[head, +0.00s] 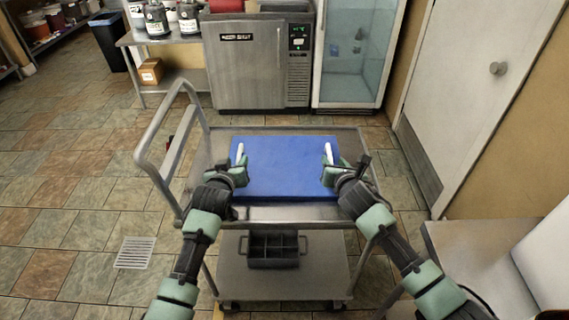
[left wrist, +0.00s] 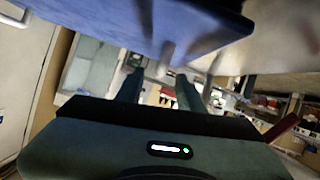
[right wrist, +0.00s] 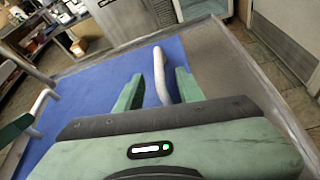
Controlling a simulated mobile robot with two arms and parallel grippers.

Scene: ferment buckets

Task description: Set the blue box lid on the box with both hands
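I cannot make out a separate box.
The cart (head: 290,212) has a push bar (head: 150,150) at left and a dark divided crate (head: 273,250) on its lower shelf. Behind stand a steel cabinet (head: 250,65) and a glass-door fridge (head: 357,50). A steel table (head: 470,265) stands at right.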

